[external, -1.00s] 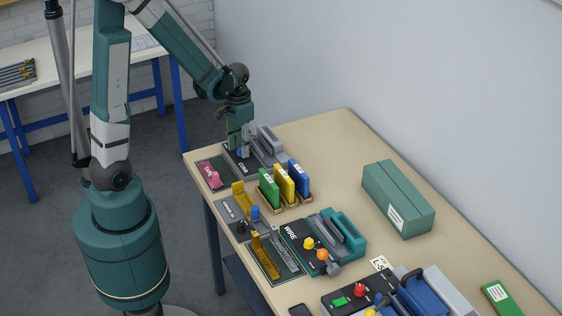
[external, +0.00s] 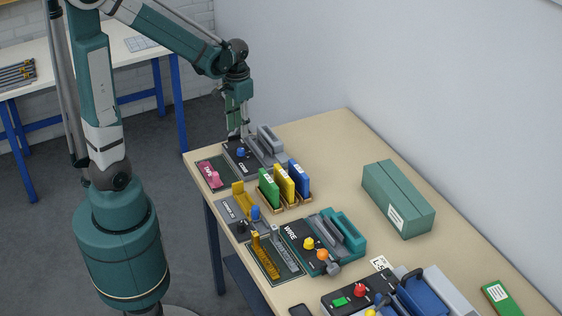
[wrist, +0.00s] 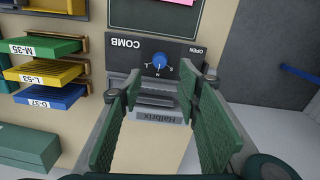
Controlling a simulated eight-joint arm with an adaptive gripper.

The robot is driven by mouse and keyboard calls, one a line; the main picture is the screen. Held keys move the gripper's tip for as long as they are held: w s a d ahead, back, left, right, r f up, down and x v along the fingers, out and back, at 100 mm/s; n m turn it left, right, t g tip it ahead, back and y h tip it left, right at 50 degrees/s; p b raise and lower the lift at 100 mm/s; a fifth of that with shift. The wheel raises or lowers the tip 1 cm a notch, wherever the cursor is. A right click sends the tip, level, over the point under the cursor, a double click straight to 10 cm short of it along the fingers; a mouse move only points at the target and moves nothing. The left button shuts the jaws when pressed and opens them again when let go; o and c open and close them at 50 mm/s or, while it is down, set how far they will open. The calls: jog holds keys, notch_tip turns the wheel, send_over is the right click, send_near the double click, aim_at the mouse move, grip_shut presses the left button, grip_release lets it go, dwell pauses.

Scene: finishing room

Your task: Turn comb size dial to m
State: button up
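The COMB machine (external: 238,163) is a dark unit with a grey part at the table's far left corner. Its blue comb size dial (external: 241,152) also shows in the wrist view (wrist: 159,62), on the black panel between the word COMB and OPEN. Small white letters ring the dial; they are too small to tell which one it points to. My gripper (external: 239,136) is above and behind the dial, apart from it. In the wrist view its two green-padded fingers (wrist: 160,78) are spread wide with nothing between them, and the dial lies beyond their tips.
Green, yellow and blue comb boxes (external: 284,182) stand in holders beside the machine. A pink piece (external: 210,174) lies on a dark mat in front. The WIRE machine (external: 322,238) and a green box (external: 398,198) are farther right. The wall runs behind the table.

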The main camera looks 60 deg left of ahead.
jog(key=shift+r, duration=1.35)
jog(key=shift+r, duration=0.1)
jog(key=s+d+r+t, duration=0.3)
jog(key=s+d+r, duration=0.1)
jog(key=d, duration=0.3)
jog(key=s+d+r+m+t, duration=0.1)
jog(key=s+d+r+t, duration=0.3)
jog(key=d+r, duration=0.3)
jog(key=shift+s+d, duration=0.4)
jog(key=shift+d, duration=0.2)
jog(key=shift+r, duration=0.1)
dwell(1.0)
